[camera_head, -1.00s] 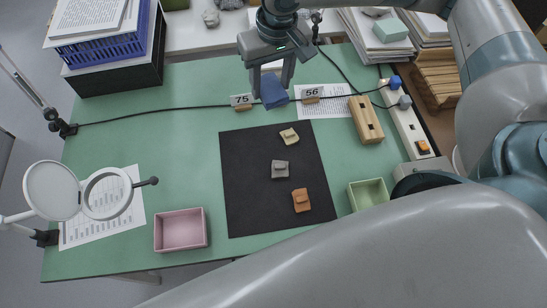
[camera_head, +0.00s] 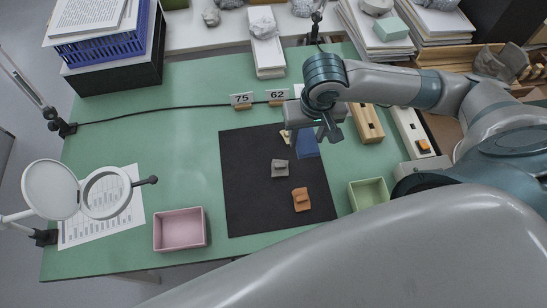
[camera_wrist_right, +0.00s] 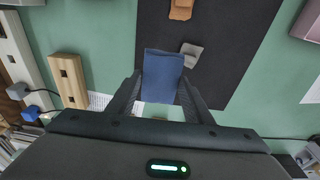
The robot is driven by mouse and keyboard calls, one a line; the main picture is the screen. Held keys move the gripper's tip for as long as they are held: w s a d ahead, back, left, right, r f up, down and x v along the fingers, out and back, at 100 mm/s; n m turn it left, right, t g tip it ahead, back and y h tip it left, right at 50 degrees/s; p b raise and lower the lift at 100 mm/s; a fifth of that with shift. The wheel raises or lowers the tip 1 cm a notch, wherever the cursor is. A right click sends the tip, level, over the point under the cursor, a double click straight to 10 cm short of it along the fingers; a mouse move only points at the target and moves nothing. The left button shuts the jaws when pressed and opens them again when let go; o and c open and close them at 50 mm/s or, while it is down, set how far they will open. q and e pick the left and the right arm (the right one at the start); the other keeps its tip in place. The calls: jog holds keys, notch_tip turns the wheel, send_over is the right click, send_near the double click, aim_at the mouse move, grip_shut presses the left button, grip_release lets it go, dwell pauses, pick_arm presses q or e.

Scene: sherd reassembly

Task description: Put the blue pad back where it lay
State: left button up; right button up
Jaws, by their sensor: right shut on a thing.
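The blue pad (camera_head: 307,143) is held by my right gripper (camera_head: 322,131) at the upper right edge of the black mat (camera_head: 247,190). In the right wrist view the pad (camera_wrist_right: 163,72) sits between the two fingers of the gripper (camera_wrist_right: 162,92), its far end over the mat's edge. I cannot tell how high it is above the table. On the mat lie a cream sherd (camera_head: 285,135), partly hidden by the gripper, a grey sherd (camera_head: 279,168) and an orange sherd (camera_head: 301,199). My left gripper is not in view.
Number cards 75 (camera_head: 241,99) and 62 (camera_head: 277,95) stand behind the mat along a black cable. A wooden block (camera_head: 367,122), a green tray (camera_head: 369,193) and a power strip (camera_head: 412,132) are at right. A pink tray (camera_head: 180,229) is at left. The green table between is clear.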

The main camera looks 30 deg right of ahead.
jog(key=shift+f, duration=0.1)
dwell(0.3)
jog(key=p, duration=0.2)
send_over(269, 145)
notch_tip(269, 145, down, 7)
jog(key=shift+s+a, duration=0.1)
jog(key=shift+a, duration=0.05)
jog(key=shift+f+p, duration=0.45)
jog(key=shift+f, duration=1.55)
jog(key=shift+s+f, duration=0.1)
jog(key=shift+f, duration=0.05)
jog(key=o, duration=0.7)
jog(key=shift+c, duration=0.2)
